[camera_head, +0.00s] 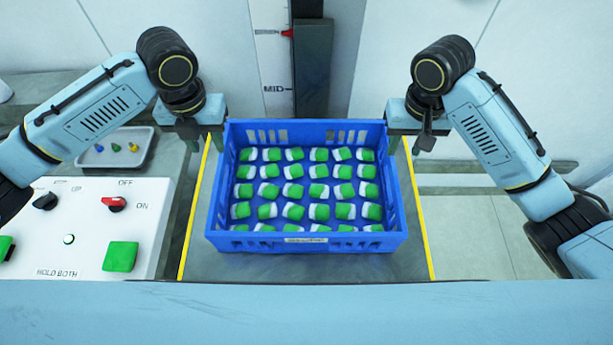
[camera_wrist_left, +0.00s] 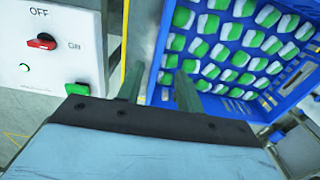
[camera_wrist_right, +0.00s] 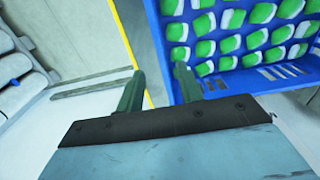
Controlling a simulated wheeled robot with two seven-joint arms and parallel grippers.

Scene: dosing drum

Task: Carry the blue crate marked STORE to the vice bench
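A blue crate (camera_head: 306,246) stands upright on a grey surface, straight ahead in the head view. It is filled with many green-and-white blocks. A pale label (camera_head: 306,240) is on its near wall, too small to read. My left gripper (camera_head: 205,125) is at the crate's far left corner; in the left wrist view its fingers (camera_wrist_left: 158,85) are apart, with the crate's side wall (camera_wrist_left: 163,60) appearing between them. My right gripper (camera_head: 405,135) is at the far right corner; its fingers (camera_wrist_right: 158,82) are apart too, around or beside the wall. Contact cannot be told. No vice is visible.
Yellow lines (camera_head: 422,225) edge the surface on both sides of the crate. A white control box (camera_head: 85,225) with switches and a green button stands close on the left, a small tray (camera_head: 115,158) behind it. A dark post (camera_head: 312,70) with a scale rises behind the crate.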

